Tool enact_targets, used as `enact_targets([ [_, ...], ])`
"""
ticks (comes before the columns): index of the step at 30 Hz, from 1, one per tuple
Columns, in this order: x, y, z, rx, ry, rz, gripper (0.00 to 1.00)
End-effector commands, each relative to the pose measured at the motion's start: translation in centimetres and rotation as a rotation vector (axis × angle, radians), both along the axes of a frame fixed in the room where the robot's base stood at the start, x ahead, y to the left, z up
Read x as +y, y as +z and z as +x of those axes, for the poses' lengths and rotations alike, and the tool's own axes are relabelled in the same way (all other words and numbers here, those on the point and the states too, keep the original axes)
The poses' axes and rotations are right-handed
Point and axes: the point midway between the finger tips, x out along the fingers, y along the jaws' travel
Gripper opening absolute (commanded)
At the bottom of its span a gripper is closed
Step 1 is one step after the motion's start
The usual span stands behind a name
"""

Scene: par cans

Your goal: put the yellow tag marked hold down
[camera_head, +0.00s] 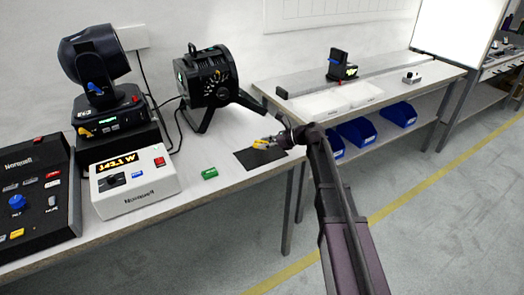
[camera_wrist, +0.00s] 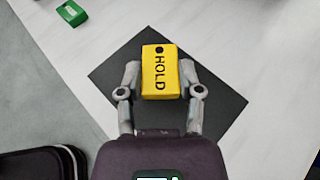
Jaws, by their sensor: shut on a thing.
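The yellow tag (camera_wrist: 161,73) marked HOLD is between the fingers of my gripper (camera_wrist: 160,84) in the wrist view. Its lettered face is turned to the camera and both fingers close on its sides. In the head view the yellow tag (camera_head: 261,144) shows small at the tip of my gripper (camera_head: 267,142), over the dark mat (camera_head: 247,162) on the white table. The dark mat (camera_wrist: 228,103) also lies behind the tag in the wrist view. I cannot tell whether the tag touches the mat.
A green tag (camera_head: 210,173) lies on the table left of the mat; it also shows in the wrist view (camera_wrist: 71,13). A power meter (camera_head: 135,187) and a black control panel (camera_head: 38,200) stand at left. A par can (camera_head: 206,77) stands behind the mat.

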Motion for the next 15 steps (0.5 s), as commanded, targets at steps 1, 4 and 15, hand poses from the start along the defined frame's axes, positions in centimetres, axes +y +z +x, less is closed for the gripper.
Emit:
enact_targets([
  [1,0.0,-0.1,0.0,0.0,0.0,0.0,0.15],
  [4,0.0,-0.5,0.0,0.0,0.0,0.0,0.15],
  [15,-0.1,-3.3,0.0,0.0,0.0,0.0,0.15],
])
